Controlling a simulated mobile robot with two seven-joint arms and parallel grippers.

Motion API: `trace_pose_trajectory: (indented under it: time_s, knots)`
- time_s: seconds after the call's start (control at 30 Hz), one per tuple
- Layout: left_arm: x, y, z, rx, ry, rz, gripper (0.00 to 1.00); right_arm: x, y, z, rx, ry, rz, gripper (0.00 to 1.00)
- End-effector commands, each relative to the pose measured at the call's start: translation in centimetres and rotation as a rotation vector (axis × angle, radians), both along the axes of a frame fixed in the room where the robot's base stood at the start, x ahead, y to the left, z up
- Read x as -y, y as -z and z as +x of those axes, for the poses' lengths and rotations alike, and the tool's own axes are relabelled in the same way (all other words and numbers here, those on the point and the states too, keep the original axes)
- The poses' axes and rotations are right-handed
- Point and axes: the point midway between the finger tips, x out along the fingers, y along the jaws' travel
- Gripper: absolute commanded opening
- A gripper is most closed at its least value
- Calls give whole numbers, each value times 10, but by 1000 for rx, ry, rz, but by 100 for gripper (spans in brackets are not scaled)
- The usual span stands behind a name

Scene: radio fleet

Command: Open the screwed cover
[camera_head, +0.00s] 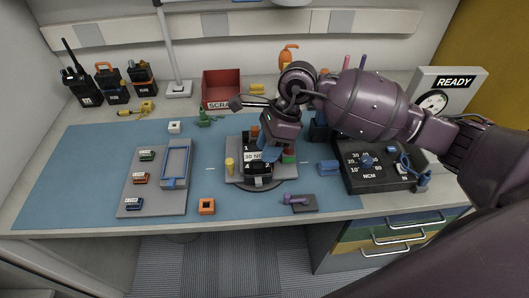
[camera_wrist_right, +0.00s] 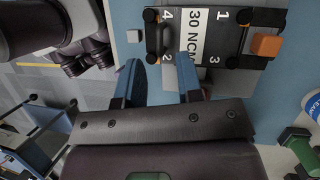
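The dark cover (camera_head: 252,168), marked "30 NCM" and numbered at its corners, lies on a unit on a grey plate in the middle of the blue mat. It also shows at the top of the right wrist view (camera_wrist_right: 228,42), with dark corner pieces that may be screws. My right gripper (camera_head: 270,154) is over the cover's right side in the head view. In the right wrist view its two blue-tipped fingers (camera_wrist_right: 163,75) are apart, with nothing visible between them; contact cannot be told. The number 3 corner is hidden in the head view. My left gripper is not in view.
A torque box (camera_head: 384,172) marked NCM stands right, a grey tray (camera_head: 160,205) left. A purple tool (camera_head: 296,199) lies on a dark pad in front. A red scrap bin (camera_head: 221,88) stands behind. The mat's far left is clear.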

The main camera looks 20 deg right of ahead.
Motion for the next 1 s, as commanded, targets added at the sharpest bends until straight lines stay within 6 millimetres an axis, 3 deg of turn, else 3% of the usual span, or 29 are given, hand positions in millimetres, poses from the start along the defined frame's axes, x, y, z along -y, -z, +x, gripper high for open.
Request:
trace_pose_trajectory:
  time_s: [0.2, 0.53, 0.57, 0.77, 1.0]
  knots:
    - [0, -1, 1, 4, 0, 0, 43, -7, 17, -1, 0, 1, 1, 34]
    - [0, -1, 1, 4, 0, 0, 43, -8, 19, -1, 0, 1, 1, 34]
    - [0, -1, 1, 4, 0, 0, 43, -8, 19, -1, 0, 1, 1, 32]
    - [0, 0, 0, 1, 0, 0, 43, -8, 19, -1, 0, 1, 1, 1]
    - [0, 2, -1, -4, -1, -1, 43, -9, 19, -1, 0, 0, 1, 0]
